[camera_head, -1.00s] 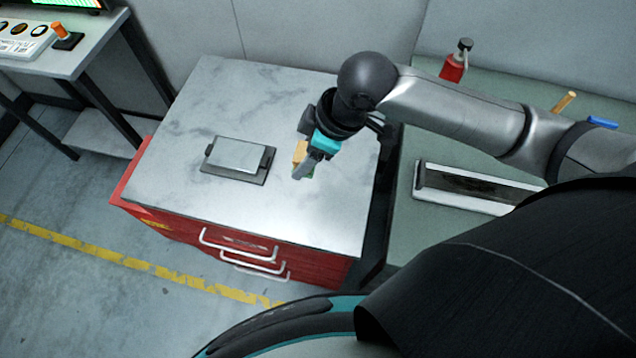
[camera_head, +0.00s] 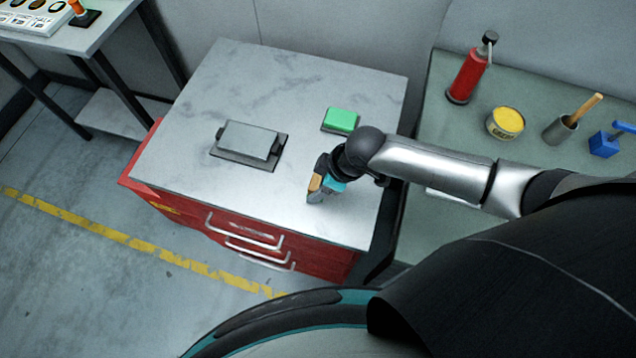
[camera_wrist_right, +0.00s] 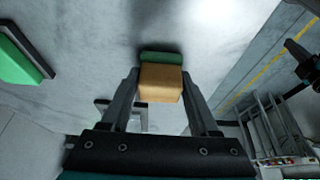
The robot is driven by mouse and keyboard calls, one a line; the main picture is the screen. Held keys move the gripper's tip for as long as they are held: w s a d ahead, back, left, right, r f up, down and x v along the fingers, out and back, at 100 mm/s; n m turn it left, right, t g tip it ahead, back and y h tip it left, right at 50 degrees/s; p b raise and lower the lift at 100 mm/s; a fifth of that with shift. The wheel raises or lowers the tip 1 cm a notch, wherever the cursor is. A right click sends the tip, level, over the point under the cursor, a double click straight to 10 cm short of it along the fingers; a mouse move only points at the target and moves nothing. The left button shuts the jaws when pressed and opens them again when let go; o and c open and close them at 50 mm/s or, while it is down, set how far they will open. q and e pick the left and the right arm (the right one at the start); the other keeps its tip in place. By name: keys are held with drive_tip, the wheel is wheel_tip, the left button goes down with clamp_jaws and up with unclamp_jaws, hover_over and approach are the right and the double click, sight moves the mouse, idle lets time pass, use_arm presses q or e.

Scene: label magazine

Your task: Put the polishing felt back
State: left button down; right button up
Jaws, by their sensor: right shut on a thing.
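My right gripper (camera_head: 321,192) is shut on a tan block with a green layer on its far face, which I take to be the polishing felt (camera_head: 314,184). In the right wrist view the felt block (camera_wrist_right: 160,84) sits between the two fingers, its green side toward the cabinet top. It is low over the front right of the top; I cannot tell whether it touches. A green pad on a dark base (camera_head: 341,119) lies behind the gripper, and also shows in the wrist view (camera_wrist_right: 20,58). A grey plate on a dark stand (camera_head: 249,140) is to the left. My left gripper is out of view.
The red drawer cabinet's marbled top (camera_head: 290,75) has free room around these things. On the green bench at right stand a red bottle (camera_head: 467,77), a yellow tin (camera_head: 505,123), a pot with a wooden handle (camera_head: 560,130) and a blue block (camera_head: 604,145).

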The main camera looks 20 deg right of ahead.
drive_tip(key=shift+f, duration=0.15)
drive_tip(key=o, duration=1.3)
drive_tip(key=shift+r, duration=0.25)
drive_tip(key=p+v, duration=0.1)
drive_tip(key=v, duration=1)
drive_tip(key=shift+s+d+r+p, duration=0.1)
drive_tip(key=shift+s+r+p, duration=0.05)
drive_tip(key=shift+r+p, duration=0.2)
